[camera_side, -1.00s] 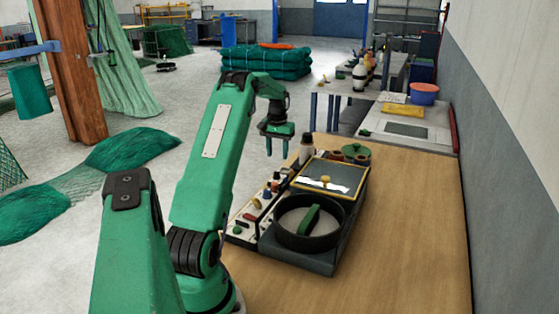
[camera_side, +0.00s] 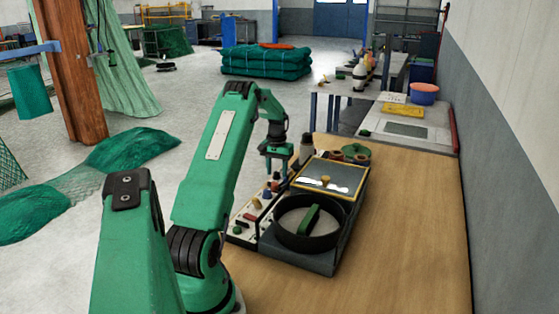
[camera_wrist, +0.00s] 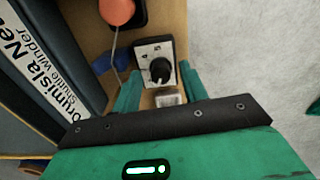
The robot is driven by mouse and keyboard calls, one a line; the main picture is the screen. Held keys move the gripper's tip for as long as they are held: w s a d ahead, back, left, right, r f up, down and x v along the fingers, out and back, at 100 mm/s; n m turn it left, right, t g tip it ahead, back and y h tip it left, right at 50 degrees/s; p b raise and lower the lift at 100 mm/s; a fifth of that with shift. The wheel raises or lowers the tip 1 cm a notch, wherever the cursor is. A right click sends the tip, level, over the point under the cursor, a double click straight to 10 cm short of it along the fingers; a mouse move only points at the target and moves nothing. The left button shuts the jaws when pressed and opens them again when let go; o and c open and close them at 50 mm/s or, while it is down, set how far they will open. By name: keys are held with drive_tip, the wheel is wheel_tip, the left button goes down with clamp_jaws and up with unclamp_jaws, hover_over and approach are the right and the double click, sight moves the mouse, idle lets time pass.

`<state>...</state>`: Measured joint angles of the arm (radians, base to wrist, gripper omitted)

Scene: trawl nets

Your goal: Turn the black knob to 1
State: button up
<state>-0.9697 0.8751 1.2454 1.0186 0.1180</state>
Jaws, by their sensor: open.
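The black knob (camera_wrist: 160,70) sits on a small white plate (camera_wrist: 142,52) in the wrist view. A pale mark shows on the knob's lower edge; the plate's markings are too small to read. My gripper (camera_wrist: 158,78) is open, its two green fingers apart on the left and right of the knob in that view. I cannot tell whether they touch it or how high they are above it. In the side view my gripper (camera_side: 277,165) hangs over the far end of the control strip, where the knob cannot be made out clearly.
An orange-red button (camera_wrist: 117,10) with a cord beside it lies above the knob. The lettered shuttle winder (camera_wrist: 50,50) stands at left. In the side view, its round black drum (camera_side: 310,240) is nearer. A dark bottle (camera_side: 307,145) stands close to my gripper. The bench's right side (camera_side: 410,220) is clear.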

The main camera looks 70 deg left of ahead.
clamp_jaws()
drive_tip(key=shift+n, duration=0.3)
drive_tip(key=shift+w+n, duration=0.15)
drive_tip(key=shift+n, duration=1.95)
unclamp_jaws()
